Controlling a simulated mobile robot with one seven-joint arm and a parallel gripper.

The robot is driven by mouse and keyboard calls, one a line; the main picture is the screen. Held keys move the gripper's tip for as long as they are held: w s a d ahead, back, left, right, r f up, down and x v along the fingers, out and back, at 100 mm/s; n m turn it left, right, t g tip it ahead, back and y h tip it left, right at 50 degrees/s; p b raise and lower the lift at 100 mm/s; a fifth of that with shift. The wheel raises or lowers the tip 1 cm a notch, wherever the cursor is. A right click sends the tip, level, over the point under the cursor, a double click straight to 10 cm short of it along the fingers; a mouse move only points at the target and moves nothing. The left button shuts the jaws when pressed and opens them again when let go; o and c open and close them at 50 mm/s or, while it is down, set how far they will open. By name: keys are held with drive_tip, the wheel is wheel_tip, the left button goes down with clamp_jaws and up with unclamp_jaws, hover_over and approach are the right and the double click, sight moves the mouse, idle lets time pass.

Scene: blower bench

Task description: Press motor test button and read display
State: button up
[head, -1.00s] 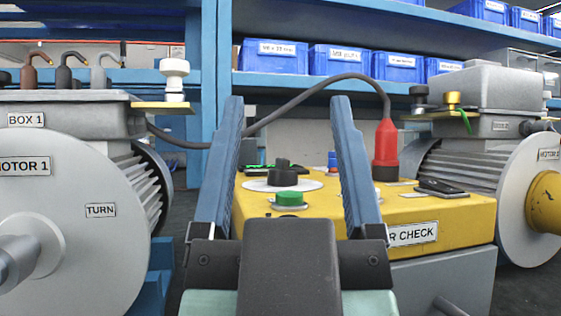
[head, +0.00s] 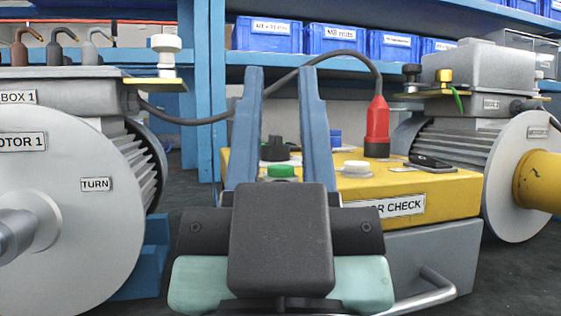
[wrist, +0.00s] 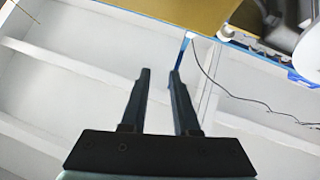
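The yellow-topped test box (head: 445,190) stands ahead, with a label ending in "R CHECK" on its front. Its top carries a green button (head: 280,171), a black knob (head: 275,151), a white button (head: 357,168) and a blue button (head: 335,138). Which one is the motor test button I cannot tell. No display can be read; my fingers hide part of the box top. My gripper (head: 280,75) is in front of the box, its fingers apart and empty, with the green button seen between them. In the wrist view the gripper (wrist: 160,72) also shows a gap.
A red plug (head: 377,125) with a dark cable stands on the box, beside a flat black piece (head: 430,163). Motor 1 (head: 60,215) is close on the left, another motor (head: 515,170) on the right. Blue shelving with blue bins (head: 335,39) is behind.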

clamp_jaws()
idle(1.3)
